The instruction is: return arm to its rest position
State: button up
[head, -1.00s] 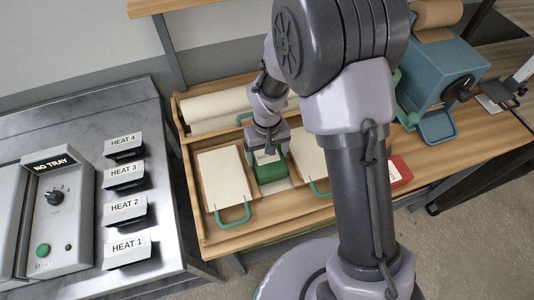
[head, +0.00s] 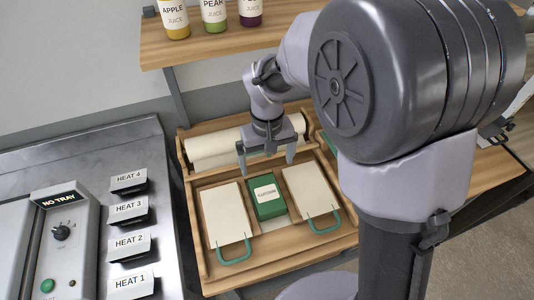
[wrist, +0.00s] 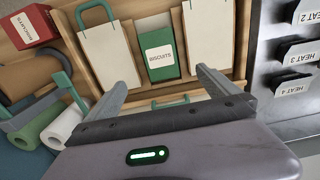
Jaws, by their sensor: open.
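My gripper (head: 266,160) hangs in the air with its two fingers spread and nothing between them. Its fingers also show in the wrist view (wrist: 162,75). A green box with a white label (head: 268,201) stands in the middle compartment of the wooden tray, below my gripper and apart from it. In the wrist view the green box (wrist: 160,66) reads "BISCUITS". My arm's large grey joint covers the right part of the head view.
White bags with green handles (head: 226,214) (head: 309,190) flank the green box in the wooden tray (head: 212,272). A paper roll (head: 215,146) lies behind. Juice bottles (head: 214,14) stand on the shelf (head: 200,46) above.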

jog(key=s+d+r+m+t+y+b, duration=0.1)
jog(key=s+d+m+t+b, duration=0.2)
jog(key=s+b, duration=0.4)
jog(key=s+d+r+m+t+y+b, duration=0.1)
jog(key=s+d+m+b, duration=0.3)
jog(key=s, duration=0.6)
jog(key=d+t+b, duration=0.1)
jog(key=b, duration=0.1)
jog(key=shift+s+d+m+t+b, duration=0.2)
jog(key=shift+m+t+b, duration=0.1)
jog(key=shift+t+b, duration=0.1)
